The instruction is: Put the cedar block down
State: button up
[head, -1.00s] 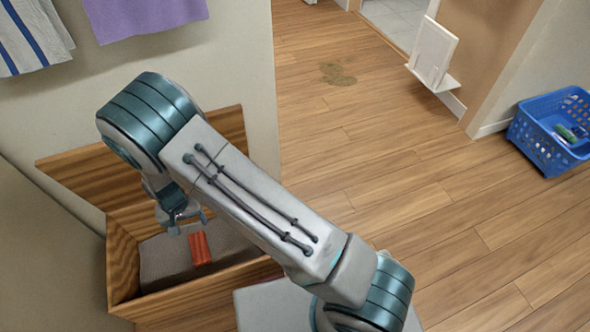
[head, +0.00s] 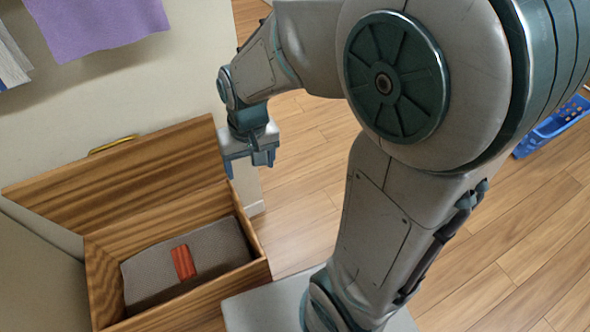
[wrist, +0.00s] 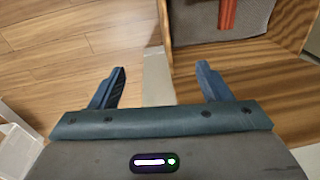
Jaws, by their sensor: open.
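The cedar block (head: 183,262) is reddish-orange and lies on the grey folded cloth (head: 150,272) inside the open wooden chest (head: 260,268). Part of the block also shows at the top of the wrist view (wrist: 228,12). My gripper (head: 250,168) is open and empty. It is above and to the right of the block, near the chest's right side and apart from the block. In the wrist view my gripper's two fingers (wrist: 160,88) are spread with nothing between them.
The chest's lid (head: 125,172) stands raised against the wall, with a brass handle. A purple towel (head: 95,25) hangs above. A blue basket (head: 550,127) is on the floor at the right, partly hidden by my arm.

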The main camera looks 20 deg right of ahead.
jog(key=s+d+r, duration=0.3)
jog(key=s+d, duration=0.4)
jog(key=s, duration=0.1)
jog(key=shift+r+t+h, duration=0.15)
jog(key=shift+t+h, duration=0.15)
jog(key=shift+h, duration=0.1)
